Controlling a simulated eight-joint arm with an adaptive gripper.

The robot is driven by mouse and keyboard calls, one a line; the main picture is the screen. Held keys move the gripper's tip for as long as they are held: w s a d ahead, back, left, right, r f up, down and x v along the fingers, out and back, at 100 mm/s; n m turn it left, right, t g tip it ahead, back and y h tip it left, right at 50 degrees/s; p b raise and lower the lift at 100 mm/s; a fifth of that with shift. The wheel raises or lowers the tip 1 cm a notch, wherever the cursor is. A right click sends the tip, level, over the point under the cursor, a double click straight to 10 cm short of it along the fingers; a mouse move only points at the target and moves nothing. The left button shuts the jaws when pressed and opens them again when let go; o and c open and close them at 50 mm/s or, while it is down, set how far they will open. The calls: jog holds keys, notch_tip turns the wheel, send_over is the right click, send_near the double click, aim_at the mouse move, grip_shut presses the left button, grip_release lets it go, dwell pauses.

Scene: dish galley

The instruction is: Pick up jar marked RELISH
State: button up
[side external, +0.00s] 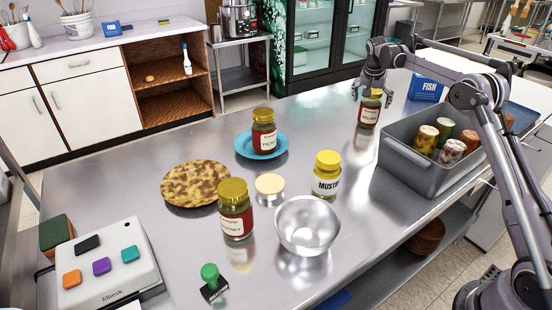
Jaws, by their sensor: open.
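The jar that appears marked RELISH (368,114) stands upright on the steel table toward the back right. It has a gold lid and a dark red label with small lettering. My gripper (372,93) is open just above it, pointing down, with its fingers at about lid height. In this view the fingers lie to either side of the lid. I cannot tell whether they touch it. The jar stands on the table, not lifted.
A grey bin (405,172) of cans and a blue FISH box (426,88) stand close on the right. A mustard jar (327,176), a steel bowl (307,226), a chutney jar (235,212) and a jar (264,134) on a blue plate (243,147) stand nearer or left.

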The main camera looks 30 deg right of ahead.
jog(key=shift+x, duration=0.9)
jog(key=c, duration=1.5)
jog(key=shift+c, duration=1.3)
jog(key=shift+r, duration=0.15)
